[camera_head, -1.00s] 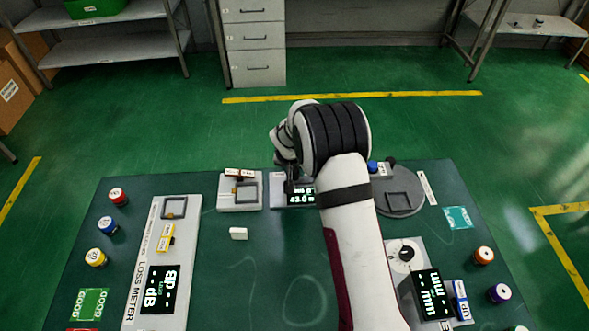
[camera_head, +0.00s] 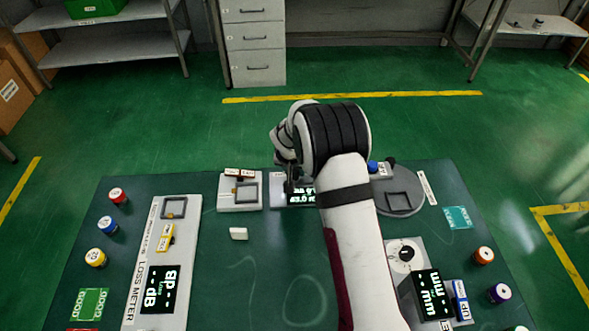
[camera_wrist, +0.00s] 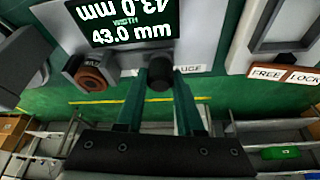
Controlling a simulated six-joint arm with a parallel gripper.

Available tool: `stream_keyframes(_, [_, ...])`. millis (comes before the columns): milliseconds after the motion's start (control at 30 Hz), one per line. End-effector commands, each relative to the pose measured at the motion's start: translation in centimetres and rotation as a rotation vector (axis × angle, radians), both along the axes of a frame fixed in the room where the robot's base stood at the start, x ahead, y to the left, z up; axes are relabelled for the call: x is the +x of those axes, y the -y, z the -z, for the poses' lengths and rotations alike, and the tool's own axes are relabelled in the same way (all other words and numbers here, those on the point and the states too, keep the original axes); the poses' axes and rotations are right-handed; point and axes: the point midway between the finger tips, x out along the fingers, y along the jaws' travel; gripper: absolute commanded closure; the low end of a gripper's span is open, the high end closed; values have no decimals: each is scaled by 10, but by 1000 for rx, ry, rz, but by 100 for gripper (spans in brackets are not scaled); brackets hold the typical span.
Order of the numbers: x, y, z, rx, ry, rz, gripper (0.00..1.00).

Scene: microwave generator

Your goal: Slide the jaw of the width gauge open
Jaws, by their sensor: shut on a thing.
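The width gauge shows in the wrist view as a light grey plate with a black display (camera_wrist: 132,27) reading 43.0 mm in white. A dark round knob (camera_wrist: 159,77) stands at the plate's edge, beside the partly hidden gauge lettering. My gripper (camera_wrist: 162,85) has its two teal fingers shut on this knob, one on each side. A brown ringed round part (camera_wrist: 92,77) sits in a grey holder left of the knob. In the head view, my arm covers part of the gauge (camera_head: 298,198), and my gripper (camera_head: 291,183) shows only as a dark shape at it.
A grey fixture (camera_head: 240,193) with red-marked tags stands left of the gauge; it carries a FREE/LOCK label (camera_wrist: 286,75). A round grey turntable (camera_head: 399,196) lies to the right. A small white block (camera_head: 238,233) and the loss meter (camera_head: 187,250) are nearer, with bare table between.

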Motion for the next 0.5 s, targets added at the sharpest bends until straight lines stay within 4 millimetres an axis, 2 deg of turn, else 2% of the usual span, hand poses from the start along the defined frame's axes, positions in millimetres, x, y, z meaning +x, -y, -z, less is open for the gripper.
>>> stream_keyframes(233, [0, -1, 0, 0, -1, 1, 100])
stream_keyframes(400, [0, -18, 0, -1, -1, -3, 100])
stream_keyframes(500, [0, -22, -1, -1, -1, 0, 100])
